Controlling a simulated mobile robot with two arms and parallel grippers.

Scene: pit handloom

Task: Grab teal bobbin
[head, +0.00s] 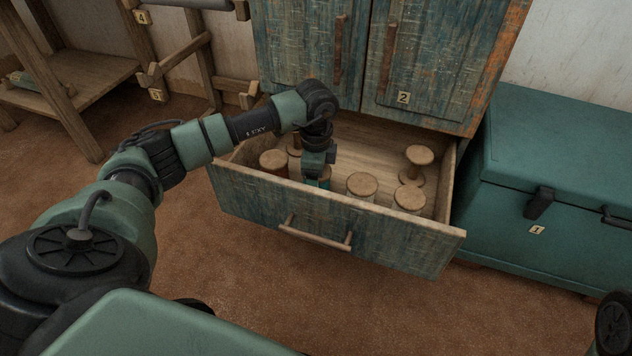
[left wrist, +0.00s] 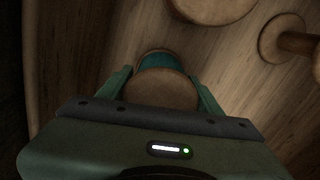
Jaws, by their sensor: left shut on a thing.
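The teal bobbin (left wrist: 162,86) stands in the open drawer, with a round wooden top and teal thread below it. In the left wrist view my left gripper (left wrist: 160,92) has one finger on each side of it and is shut on it. In the head view the left gripper (head: 318,172) reaches down into the drawer, and only a little of the teal bobbin (head: 325,180) shows behind the drawer front. The bobbin's lower part is hidden. My right gripper is not in view.
The open drawer (head: 330,222) holds several other wooden bobbins, such as one at the right (head: 409,198) and one in the middle (head: 361,186). A worn blue cabinet (head: 440,60) rises behind. A teal chest (head: 560,150) stands at the right. Floor in front is clear.

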